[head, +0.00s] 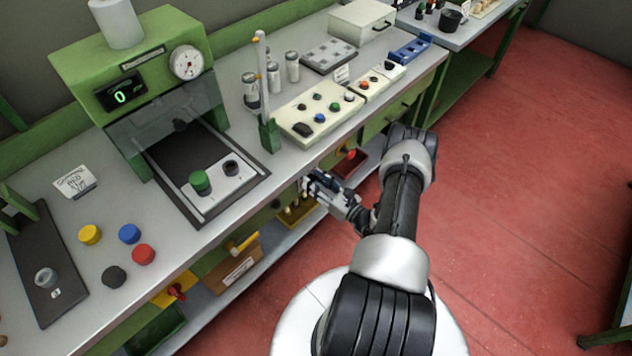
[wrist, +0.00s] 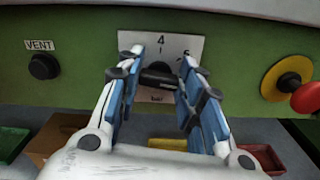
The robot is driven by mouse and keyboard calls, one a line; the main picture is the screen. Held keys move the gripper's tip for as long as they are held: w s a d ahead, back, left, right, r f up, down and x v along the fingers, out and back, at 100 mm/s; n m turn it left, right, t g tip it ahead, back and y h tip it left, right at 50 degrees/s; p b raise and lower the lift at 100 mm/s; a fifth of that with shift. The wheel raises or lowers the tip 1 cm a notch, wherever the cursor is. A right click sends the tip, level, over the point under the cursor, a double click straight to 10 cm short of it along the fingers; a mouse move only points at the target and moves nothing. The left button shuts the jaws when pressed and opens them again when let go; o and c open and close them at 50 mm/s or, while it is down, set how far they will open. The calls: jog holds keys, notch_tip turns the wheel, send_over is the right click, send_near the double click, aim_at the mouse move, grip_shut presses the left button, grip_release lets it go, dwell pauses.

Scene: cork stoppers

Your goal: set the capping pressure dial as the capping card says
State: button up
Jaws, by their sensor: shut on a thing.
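The capping pressure dial is a black knob (wrist: 160,77) on a white plate (wrist: 186,44) marked 4 at the top, 6 at the right and "bar" below, on the green bench front in the wrist view. My gripper (wrist: 157,72) is shut on the knob, one blue-padded finger at each side. The fingers hide the left of the scale, and I cannot tell where the knob points. In the head view my gripper (head: 310,186) is at the bench's front edge, and the dial is hidden. The handwritten card (head: 75,182) stands on the bench at left; its writing is too small to read surely.
A black VENT knob (wrist: 43,66) is left of the dial. A red button on a yellow disc (wrist: 287,77) is to its right. A green capping machine (head: 150,75) with a gauge (head: 186,62) stands on the bench. Bins sit on the shelf below.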

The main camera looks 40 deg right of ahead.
jog(key=shift+a+f+n+b, duration=0.1)
jog(key=shift+n+b, duration=0.2)
jog(key=shift+n, duration=2.95)
jog(key=shift+a+f+n+b, duration=0.1)
jog(key=shift+n+b, duration=0.2)
jog(key=shift+n, duration=3)
jog(key=shift+a+f+n+b, duration=0.1)
jog(key=shift+n+b, duration=0.2)
jog(key=shift+n, duration=2.95)
jog(key=o, duration=1.1)
jog(key=shift+c, duration=0.2)
